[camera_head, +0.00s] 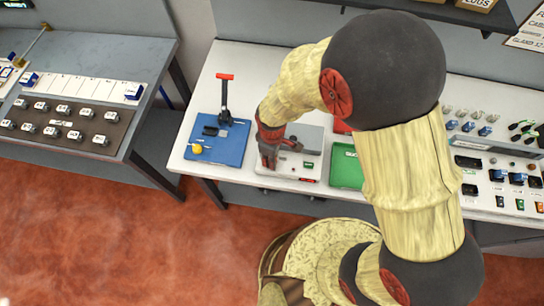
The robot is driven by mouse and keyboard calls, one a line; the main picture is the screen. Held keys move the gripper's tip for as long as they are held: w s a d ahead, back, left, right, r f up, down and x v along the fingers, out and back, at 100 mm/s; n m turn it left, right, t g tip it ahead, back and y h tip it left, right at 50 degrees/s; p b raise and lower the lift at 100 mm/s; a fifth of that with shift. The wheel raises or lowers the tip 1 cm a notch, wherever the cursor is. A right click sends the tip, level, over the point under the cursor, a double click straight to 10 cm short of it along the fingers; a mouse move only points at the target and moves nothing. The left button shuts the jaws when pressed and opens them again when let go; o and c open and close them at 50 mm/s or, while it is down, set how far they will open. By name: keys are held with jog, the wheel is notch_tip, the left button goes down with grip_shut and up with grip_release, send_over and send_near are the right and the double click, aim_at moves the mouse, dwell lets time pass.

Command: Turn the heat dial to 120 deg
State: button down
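My gripper (269,163), red and dark grey, points down over the left part of a light grey box (313,142) on the white bench. The gripper covers that part of the box. No heat dial can be made out; it may be hidden behind the gripper. A small green and dark panel (308,165) shows on the box to the right of the gripper. The fingertips are too small and too covered to tell whether they are open, shut or touching anything.
A blue board (217,148) with a red-handled lever press (224,95) and a yellow knob (197,149) stands left of the box. A green tray (346,168) is on the right, partly behind my arm. Several small parts fill the bench's right end. Another table (100,55) stands left.

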jog(key=m, duration=1.2)
jog(key=shift+m, duration=0.3)
dwell(0.4)
jog(key=c, duration=1.5)
grip_release()
jog(key=shift+r, duration=0.15)
notch_tip(320, 180, up, 12)
jog(key=shift+f, duration=0.1)
